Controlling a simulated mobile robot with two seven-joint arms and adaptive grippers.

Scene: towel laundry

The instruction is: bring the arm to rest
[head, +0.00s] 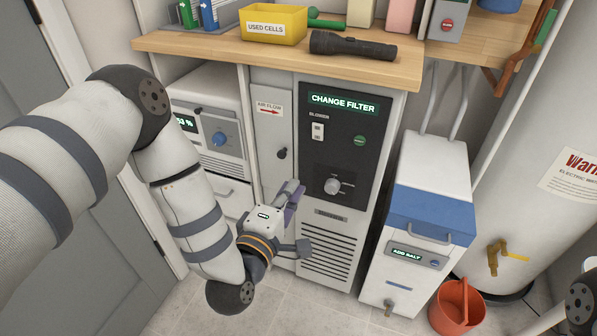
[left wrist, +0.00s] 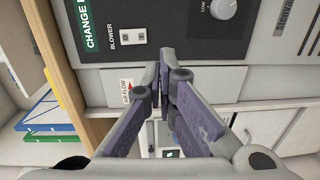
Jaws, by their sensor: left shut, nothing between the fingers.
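My left arm (head: 95,130) comes in from the left and bends down in front of the cabinets. My left gripper (head: 291,194) is in front of the lower part of the furnace cabinet (head: 398,112), near its narrow side panel. In the left wrist view its purple-grey fingers (left wrist: 163,82) meet at the tips, shut with nothing between them. A dial and a blower switch show beyond them. Part of my right arm (head: 581,302) shows at the lower right edge; its gripper is out of view.
A wooden shelf (head: 220,48) above holds a yellow "USED CELLS" bin (head: 273,26) and a black flashlight (head: 352,45). A blue-lidded "ADD SALT" unit (head: 432,213), an orange bucket (head: 457,308) and a white tank (head: 520,150) stand at right. Floor (head: 300,315) is free in front.

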